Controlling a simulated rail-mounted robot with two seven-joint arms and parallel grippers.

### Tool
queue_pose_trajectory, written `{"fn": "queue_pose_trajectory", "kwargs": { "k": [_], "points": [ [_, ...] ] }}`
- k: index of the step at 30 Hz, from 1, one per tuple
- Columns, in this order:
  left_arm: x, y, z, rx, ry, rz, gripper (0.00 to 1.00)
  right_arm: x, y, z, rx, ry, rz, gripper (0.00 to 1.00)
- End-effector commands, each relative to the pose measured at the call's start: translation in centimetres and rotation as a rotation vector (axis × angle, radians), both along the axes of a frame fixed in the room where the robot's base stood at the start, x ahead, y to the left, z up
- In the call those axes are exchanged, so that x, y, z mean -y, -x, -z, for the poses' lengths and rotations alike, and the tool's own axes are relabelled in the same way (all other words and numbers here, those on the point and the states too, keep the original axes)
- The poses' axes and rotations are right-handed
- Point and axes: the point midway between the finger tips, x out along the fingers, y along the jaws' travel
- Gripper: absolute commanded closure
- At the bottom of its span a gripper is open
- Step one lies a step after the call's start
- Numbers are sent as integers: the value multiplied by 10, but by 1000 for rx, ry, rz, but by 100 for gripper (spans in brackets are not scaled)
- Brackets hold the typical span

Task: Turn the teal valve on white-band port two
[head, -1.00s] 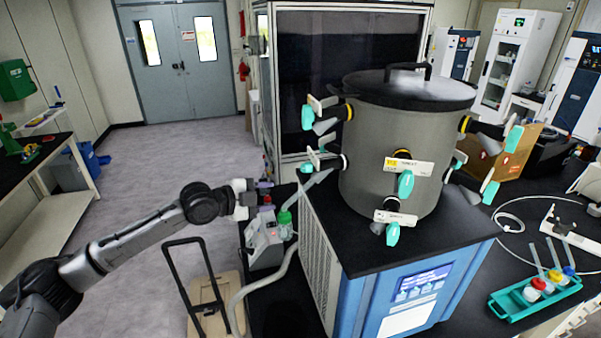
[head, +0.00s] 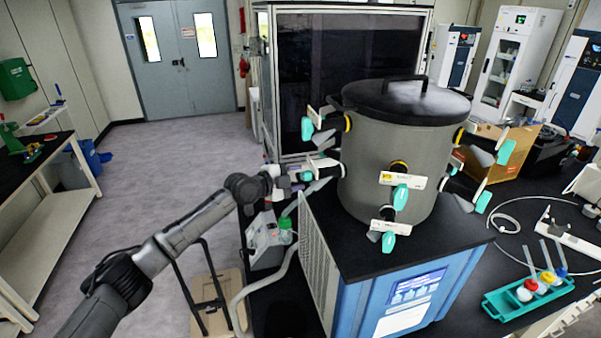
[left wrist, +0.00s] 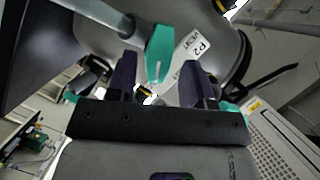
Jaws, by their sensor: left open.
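The grey drum (head: 390,165) with a black lid carries several ports with teal valves. In the left wrist view a teal valve handle (left wrist: 160,50) sits beside a white label (left wrist: 192,46) marked P2. The same low left-side valve shows partly in the head view (head: 307,176). My left gripper (left wrist: 159,62) is open, its two purple fingers to either side of the teal handle with gaps visible. In the head view my left gripper (head: 291,172) reaches the drum's left side. I cannot tell whether a finger touches the valve. My right gripper is not in view.
An upper left port with a teal valve (head: 307,128) and yellow band sits above. Front valves (head: 400,197) hang facing me. The drum stands on a blue-fronted unit (head: 405,300). A teal rack (head: 527,298) is at right.

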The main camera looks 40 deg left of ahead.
Motion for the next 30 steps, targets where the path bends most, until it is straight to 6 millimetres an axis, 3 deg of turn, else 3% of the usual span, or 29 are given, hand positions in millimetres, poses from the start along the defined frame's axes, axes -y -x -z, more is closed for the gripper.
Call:
{"fn": "queue_pose_trajectory", "kwargs": {
  "k": [6, 18, 30],
  "points": [
    [5, -14, 3, 0, 2, 0, 53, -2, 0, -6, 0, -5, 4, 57],
    [6, -17, 4, 0, 0, 0, 53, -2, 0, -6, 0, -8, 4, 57],
    [5, -17, 4, -1, 0, 0, 91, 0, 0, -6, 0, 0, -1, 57]
  ]
}}
